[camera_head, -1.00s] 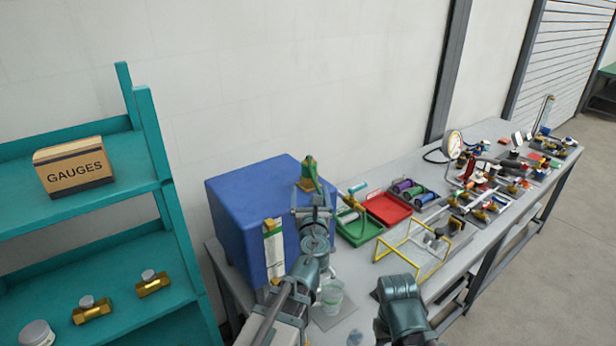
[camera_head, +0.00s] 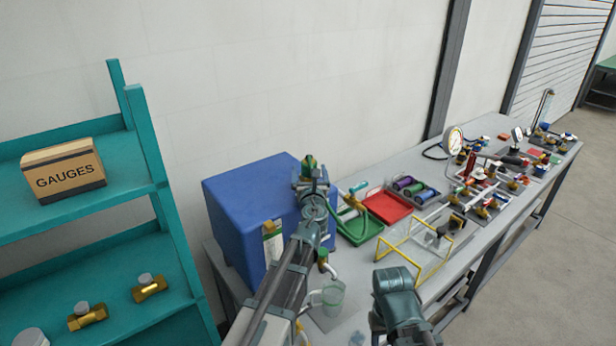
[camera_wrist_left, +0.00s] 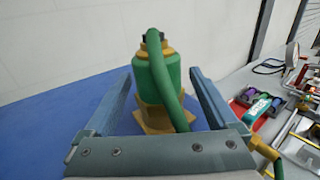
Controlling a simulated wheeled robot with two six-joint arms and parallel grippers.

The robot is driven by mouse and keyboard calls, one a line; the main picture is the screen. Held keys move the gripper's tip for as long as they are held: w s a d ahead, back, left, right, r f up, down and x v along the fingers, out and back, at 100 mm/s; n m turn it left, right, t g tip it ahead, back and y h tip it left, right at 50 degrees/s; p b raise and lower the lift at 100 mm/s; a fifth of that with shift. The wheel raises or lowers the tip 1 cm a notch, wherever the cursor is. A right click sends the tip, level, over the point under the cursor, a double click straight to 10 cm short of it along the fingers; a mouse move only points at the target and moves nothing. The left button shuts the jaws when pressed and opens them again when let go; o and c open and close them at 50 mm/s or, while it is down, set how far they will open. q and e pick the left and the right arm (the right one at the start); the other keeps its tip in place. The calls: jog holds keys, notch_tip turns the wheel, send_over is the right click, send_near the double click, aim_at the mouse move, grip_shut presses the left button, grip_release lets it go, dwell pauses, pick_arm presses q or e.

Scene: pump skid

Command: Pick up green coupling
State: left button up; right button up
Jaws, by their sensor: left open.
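The green coupling (camera_head: 309,162) stands upright on the blue box, mostly hidden behind my left gripper in the head view. In the left wrist view the coupling (camera_wrist_left: 150,75) has a green body with brass-coloured parts and a square brass-coloured base. A green hose (camera_wrist_left: 172,85) loops from its top down the front. My left gripper (camera_head: 311,176) is open; in the wrist view its two fingers (camera_wrist_left: 161,76) flank the coupling, with gaps on both sides. The palm hides what lies below. My right gripper is not in view.
The blue box (camera_head: 235,205) stands on the grey bench beside a teal shelf (camera_head: 150,190). Right of it are a green tray (camera_head: 360,238), a red tray (camera_head: 388,206) and a yellow frame (camera_head: 382,247). A clear cup (camera_head: 333,298) stands near the front.

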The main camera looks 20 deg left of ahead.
aim_at(310, 162)
pick_arm(q)
jog(key=shift+w+a, duration=0.15)
jog(key=shift+w, duration=0.05)
jog(key=shift+s, duration=0.15)
jog(key=shift+c, duration=0.4)
grip_shut()
jog(key=shift+r, duration=0.1)
jog(key=shift+r+p, duration=0.35)
jog(key=shift+p, duration=0.1)
jog(key=r+p, duration=0.3)
jog(key=shift+s+d, duration=0.35)
jog(key=s+d+r+p, duration=0.1)
jog(key=s+d, duration=0.8)
jog(key=s, duration=0.2)
jog(key=shift+s+d, duration=0.25)
jog(key=shift+d, duration=0.15)
jog(key=shift+r, duration=0.1)
